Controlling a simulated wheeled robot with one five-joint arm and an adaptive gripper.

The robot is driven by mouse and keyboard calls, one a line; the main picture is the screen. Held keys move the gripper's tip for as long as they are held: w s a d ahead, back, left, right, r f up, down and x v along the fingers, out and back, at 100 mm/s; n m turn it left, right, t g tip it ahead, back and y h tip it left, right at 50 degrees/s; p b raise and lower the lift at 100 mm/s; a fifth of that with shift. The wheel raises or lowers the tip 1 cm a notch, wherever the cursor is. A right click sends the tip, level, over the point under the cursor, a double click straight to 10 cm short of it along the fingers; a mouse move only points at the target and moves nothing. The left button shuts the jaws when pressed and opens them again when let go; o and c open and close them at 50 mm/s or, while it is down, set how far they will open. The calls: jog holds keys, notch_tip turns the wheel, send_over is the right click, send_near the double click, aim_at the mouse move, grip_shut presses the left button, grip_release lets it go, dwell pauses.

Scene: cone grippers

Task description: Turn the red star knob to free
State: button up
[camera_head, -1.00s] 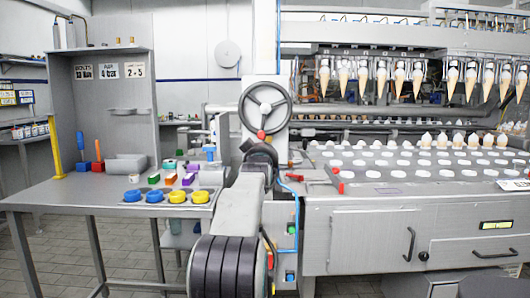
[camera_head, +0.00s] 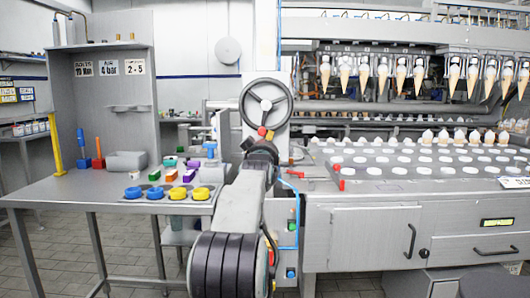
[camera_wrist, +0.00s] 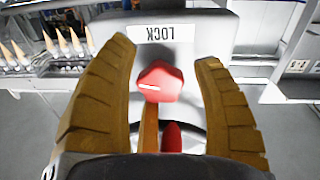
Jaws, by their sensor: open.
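The red star knob (camera_wrist: 160,82) is in the middle of the wrist view, with a short white mark on its left side. A white label reading LOCK (camera_wrist: 165,33) appears upside down above it on a grey plate. My gripper (camera_wrist: 166,52) is open, with one brown finger on each side of the knob and visible gaps between. In the head view the knob (camera_head: 262,131) is a small red spot below the handwheel, just beyond my gripper (camera_head: 266,142). My wrist hides most of the plate there.
A black handwheel (camera_head: 266,103) stands just above the knob. A red-handled part (camera_head: 338,178) sits to the right on the machine deck (camera_head: 365,200). A grey bench (camera_head: 75,192) with colored blocks and rings is at left.

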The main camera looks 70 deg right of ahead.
jog(key=v, duration=0.8)
dwell(0.4)
